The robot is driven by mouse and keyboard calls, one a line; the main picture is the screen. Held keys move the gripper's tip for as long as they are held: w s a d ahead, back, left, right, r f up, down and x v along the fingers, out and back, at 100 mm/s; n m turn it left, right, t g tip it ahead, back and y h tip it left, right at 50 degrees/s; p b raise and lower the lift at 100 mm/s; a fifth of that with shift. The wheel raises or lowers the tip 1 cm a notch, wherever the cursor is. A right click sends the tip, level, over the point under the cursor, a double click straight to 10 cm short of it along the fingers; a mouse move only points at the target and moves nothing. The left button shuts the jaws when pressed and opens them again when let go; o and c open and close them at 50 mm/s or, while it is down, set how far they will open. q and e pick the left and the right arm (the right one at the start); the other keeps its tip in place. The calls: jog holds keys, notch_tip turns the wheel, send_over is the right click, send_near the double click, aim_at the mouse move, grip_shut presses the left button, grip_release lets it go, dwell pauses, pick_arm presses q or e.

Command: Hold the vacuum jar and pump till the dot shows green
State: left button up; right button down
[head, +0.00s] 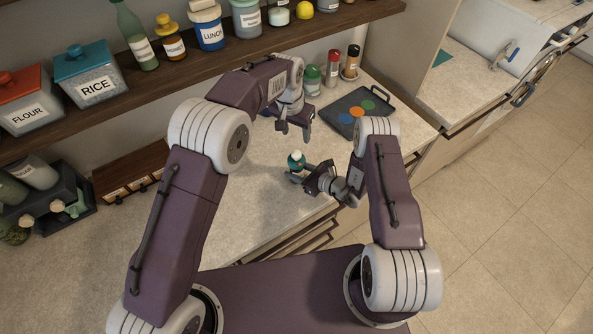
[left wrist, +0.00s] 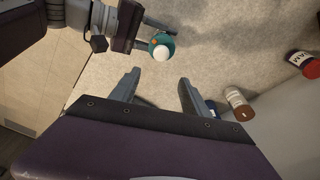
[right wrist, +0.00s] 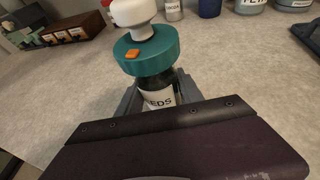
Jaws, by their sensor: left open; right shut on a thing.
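The vacuum jar (right wrist: 160,98) has a teal lid (right wrist: 146,57), a white pump knob (right wrist: 133,14) on top and a label partly reading "EDS". An orange dot (right wrist: 132,54) shows on the lid. My right gripper (head: 304,174) is shut around the jar's body, and the jar stands upright on the counter. In the left wrist view the teal lid and white knob (left wrist: 161,52) show from above, beyond my left fingers. My left gripper (head: 295,127) is open and empty, above the counter and farther back than the jar; it also shows in the left wrist view (left wrist: 158,90).
A dark tray with coloured discs (head: 357,111) lies right of the jar. Spice jars (head: 332,60) stand at the back. A shelf (head: 170,75) with labelled containers runs above the counter. A dark rack (head: 55,205) is at left. The counter around the jar is clear.

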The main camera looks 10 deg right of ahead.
aim_at(296, 153)
pick_arm(q)
notch_tip(296, 153, down, 10)
jog(key=shift+s+r, duration=0.1)
dwell(0.4)
